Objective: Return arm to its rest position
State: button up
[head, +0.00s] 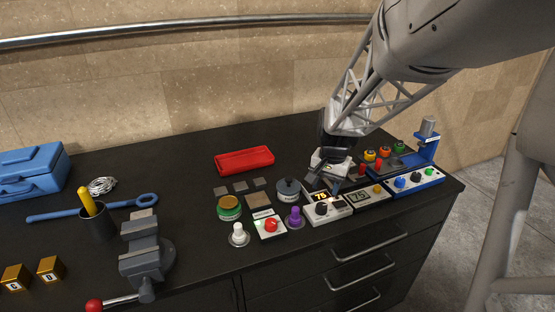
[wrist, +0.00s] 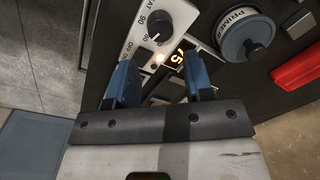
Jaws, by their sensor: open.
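My gripper (head: 328,182) is at the end of the grey arm, low over the white heat control box (head: 337,211) at the right half of the bench. In the wrist view my gripper (wrist: 160,85) shows two blue fingers spread apart with nothing held between them. Beyond them are the control box's black knob (wrist: 159,28), a lit indicator and a glowing orange display (wrist: 177,58). The fingers partly cover the display. I cannot tell whether the fingertips touch the box.
Close by stand a primer tin (head: 289,190), a purple-topped stamp (head: 294,216), a timer box (head: 364,199) and a blue press (head: 427,145). A red tray (head: 244,160) lies behind. A vise (head: 146,250) stands left.

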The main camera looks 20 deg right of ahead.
jog(key=shift+a, duration=0.1)
dwell(0.3)
jog(key=s+a+r+n+t, duration=0.1)
jog(key=s+a+r+n, duration=0.3)
jog(key=s+a, duration=0.5)
jog(key=s+a+r+n+t, duration=0.1)
jog(key=s+a+r+n, duration=0.4)
jog(key=s+a, duration=0.5)
jog(key=shift+s+a+r+n, duration=0.15)
jog(key=shift+s+r+n, duration=0.15)
jog(key=shift+s+r, duration=0.35)
jog(key=shift+w+r+h, duration=0.15)
jog(key=shift+w+h, duration=0.05)
jog(key=shift+h, duration=0.1)
